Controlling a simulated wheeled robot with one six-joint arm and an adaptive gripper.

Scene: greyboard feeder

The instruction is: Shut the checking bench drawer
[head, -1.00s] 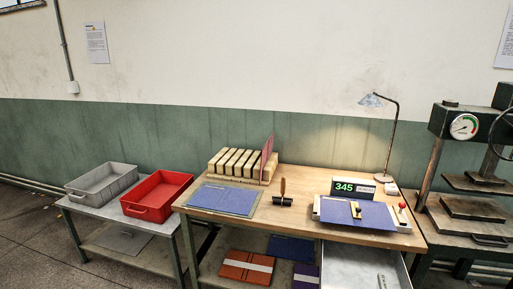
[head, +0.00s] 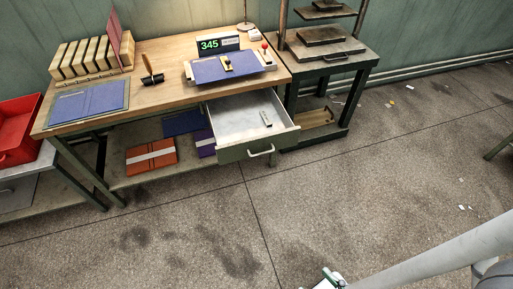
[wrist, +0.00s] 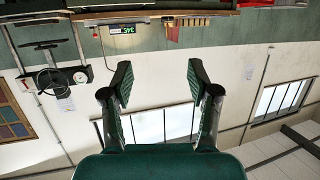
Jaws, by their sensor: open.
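The checking bench (head: 165,88) has a wooden top and green legs. Its drawer (head: 230,152) is pulled well out at the front right, with a pale handle (head: 262,153) on its green front. A small grey object (head: 266,119) lies inside the drawer. In the head view, part of my arm is at the lower right, well apart from the drawer, with what looks like a piece of my gripper at the bottom edge. In the wrist view my gripper (wrist: 158,85) is open and empty. The bench shows upside down at the top there, and the drawer cannot be made out.
A press stand (head: 330,68) is right of the bench. A red crate (head: 18,130) is at the left. A blue board (head: 88,103), a wooden rack (head: 90,58) and a green-lit display (head: 218,43) are on the bench top. The floor (head: 330,190) before the drawer is clear.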

